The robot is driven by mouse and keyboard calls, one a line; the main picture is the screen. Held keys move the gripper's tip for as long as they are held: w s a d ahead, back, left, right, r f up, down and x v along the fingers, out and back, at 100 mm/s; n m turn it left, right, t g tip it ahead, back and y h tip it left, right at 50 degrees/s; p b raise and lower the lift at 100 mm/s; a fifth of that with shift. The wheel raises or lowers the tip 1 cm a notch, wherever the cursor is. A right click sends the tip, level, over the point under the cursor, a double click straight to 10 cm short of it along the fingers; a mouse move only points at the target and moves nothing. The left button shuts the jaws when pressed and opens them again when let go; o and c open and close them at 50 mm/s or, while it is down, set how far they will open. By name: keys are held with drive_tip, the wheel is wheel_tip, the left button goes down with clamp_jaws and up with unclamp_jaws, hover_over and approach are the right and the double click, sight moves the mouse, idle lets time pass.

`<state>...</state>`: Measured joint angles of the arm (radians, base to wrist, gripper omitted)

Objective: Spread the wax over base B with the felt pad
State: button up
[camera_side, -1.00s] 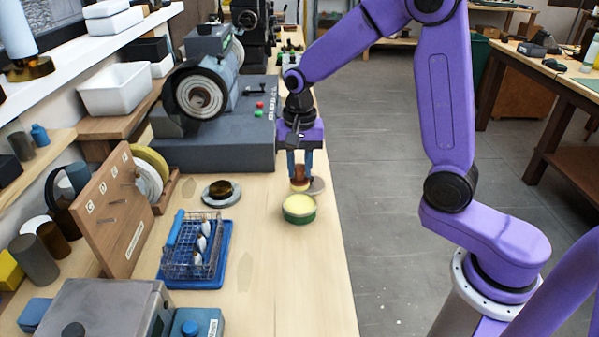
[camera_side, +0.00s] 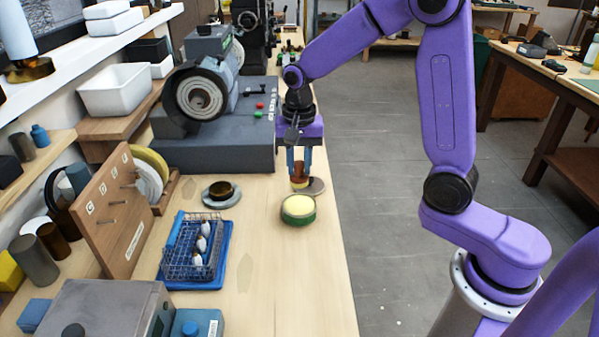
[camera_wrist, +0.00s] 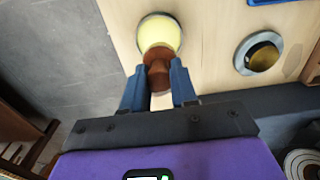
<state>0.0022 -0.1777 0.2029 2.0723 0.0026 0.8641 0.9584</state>
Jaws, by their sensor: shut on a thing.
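My gripper (camera_side: 299,165) is shut on the brown handle of the felt pad (camera_side: 299,183), whose pale yellow felt faces down. The handle also shows between the blue fingers in the wrist view (camera_wrist: 157,69). Another grey base with a brass cup (camera_side: 221,195) stands to the left. No base letter is readable.
A blue tray (camera_side: 223,272) with a wire rack stands front left. The grinding machine (camera_side: 213,135) is at the back left.

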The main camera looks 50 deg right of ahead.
drive_tip(key=shift+w+a+f, duration=0.65)
drive_tip(key=shift+w+a, duration=0.9)
drive_tip(key=shift+w, duration=1.75)
drive_tip(key=shift+w+a+f, duration=0.7)
drive_tip(key=shift+w+a, duration=0.8)
drive_tip(key=shift+w, duration=1.75)
drive_tip(key=shift+w+a+f, duration=0.65)
drive_tip(key=shift+w+a, duration=0.9)
drive_tip(key=shift+w, duration=1.75)
drive_tip(key=shift+r, duration=0.1)
